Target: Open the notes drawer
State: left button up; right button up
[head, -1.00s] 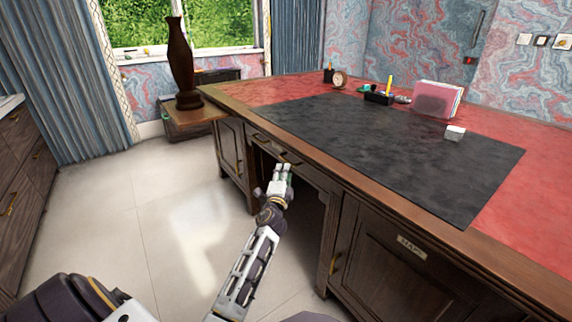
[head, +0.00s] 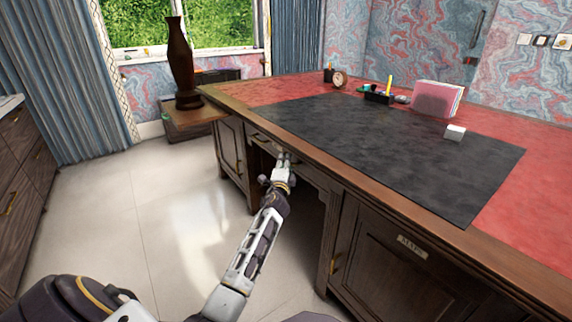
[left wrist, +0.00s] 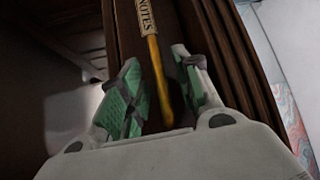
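The notes drawer (head: 312,175) is the dark wood front under the desk's front edge in the head view, and it looks closed. In the left wrist view its NOTES label (left wrist: 147,16) shows at the top, with a brass bar handle (left wrist: 157,78) below it. My left gripper (head: 283,157) is at the drawer front. In the left wrist view its green-padded fingers (left wrist: 156,60) are apart, one on each side of the handle. I see a gap on both sides, so it is not gripped. My right gripper is not in view.
The desk's wooden edge (head: 385,200) runs just above my left gripper. A cabinet door labelled MAPS (head: 385,258) stands right of the open knee space. A tall dark vase (head: 181,65) stands at the far left. The floor (head: 120,215) left of the desk is clear.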

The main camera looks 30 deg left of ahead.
pick_arm(q)
grip_shut()
jog(key=shift+s, duration=0.1)
dwell(0.4)
